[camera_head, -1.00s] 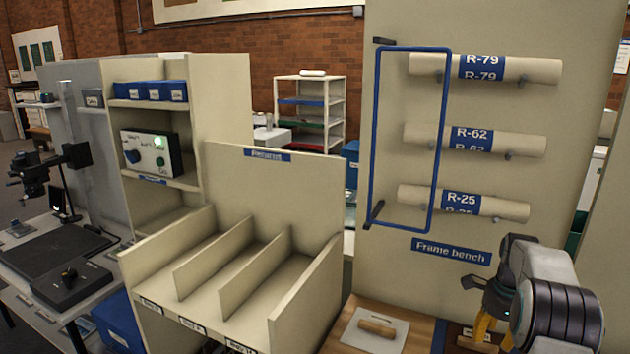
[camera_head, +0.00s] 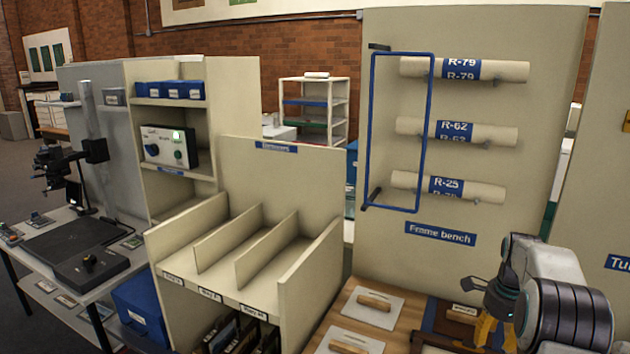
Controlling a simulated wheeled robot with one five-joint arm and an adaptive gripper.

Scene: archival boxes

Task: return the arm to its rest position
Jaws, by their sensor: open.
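My gripper (camera_head: 485,336) is at the lower right, over the wooden bench (camera_head: 402,318) in front of the panel marked "Frame bench" (camera_head: 440,233). Its yellow fingers point down and hold nothing that I can see. The fingertips are partly cut off by the lower picture edge. My arm is folded close at the right, with its dark ribbed joint nearest the camera.
White boards with wooden handles (camera_head: 373,301) lie on the bench beside a dark blue-edged item (camera_head: 450,322). Labelled tubes (camera_head: 455,132) and a blue frame (camera_head: 427,130) hang on the panel. A slotted divider rack (camera_head: 285,205) stands left.

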